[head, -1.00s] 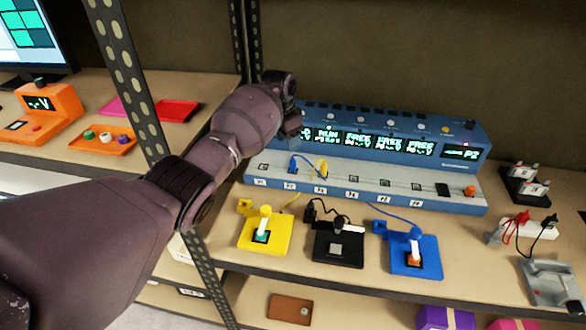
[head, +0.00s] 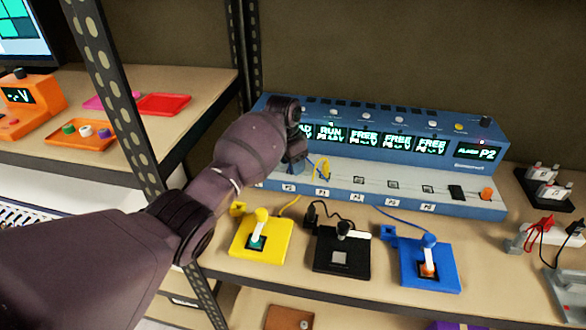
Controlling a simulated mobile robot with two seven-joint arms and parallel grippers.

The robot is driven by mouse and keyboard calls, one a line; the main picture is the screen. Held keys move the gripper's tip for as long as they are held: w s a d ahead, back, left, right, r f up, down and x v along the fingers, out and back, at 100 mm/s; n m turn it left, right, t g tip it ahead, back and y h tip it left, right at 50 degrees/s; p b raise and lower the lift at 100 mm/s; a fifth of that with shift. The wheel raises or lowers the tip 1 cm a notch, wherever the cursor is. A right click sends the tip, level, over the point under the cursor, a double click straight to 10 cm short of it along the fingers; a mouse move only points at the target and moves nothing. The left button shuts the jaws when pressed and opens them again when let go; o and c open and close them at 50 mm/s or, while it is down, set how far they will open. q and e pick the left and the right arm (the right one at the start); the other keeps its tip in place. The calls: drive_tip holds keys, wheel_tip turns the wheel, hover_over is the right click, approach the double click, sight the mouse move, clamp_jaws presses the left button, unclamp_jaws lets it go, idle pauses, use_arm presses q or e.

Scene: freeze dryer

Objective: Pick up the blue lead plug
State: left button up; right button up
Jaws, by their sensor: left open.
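The blue pad (head: 425,277) on the bench carries a lever with a blue knob (head: 429,240). A small blue block (head: 388,232) sits at its back left corner, and a thin blue lead (head: 400,215) runs from the pad toward the blue console (head: 450,208). My right gripper is out of view.
A yellow plug (head: 321,170) stands in the console. Yellow (head: 270,245) and black (head: 325,262) pads sit left of the blue pad. A dark perforated shelf post (head: 112,90) stands close to my left arm. Red and black clip leads (head: 555,232) lie at the right.

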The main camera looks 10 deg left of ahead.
use_arm(q)
drive_tip(key=shift+r, duration=0.25)
drive_tip(key=c, duration=0.9)
clamp_jaws()
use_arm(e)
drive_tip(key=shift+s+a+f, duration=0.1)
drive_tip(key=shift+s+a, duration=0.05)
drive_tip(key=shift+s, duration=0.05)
use_arm(q)
wheel_tip(320, 180, up, 7)
drive_tip(key=p, duration=0.3)
wheel_tip(320, 180, up, 13)
drive_tip(key=p, duration=0.8)
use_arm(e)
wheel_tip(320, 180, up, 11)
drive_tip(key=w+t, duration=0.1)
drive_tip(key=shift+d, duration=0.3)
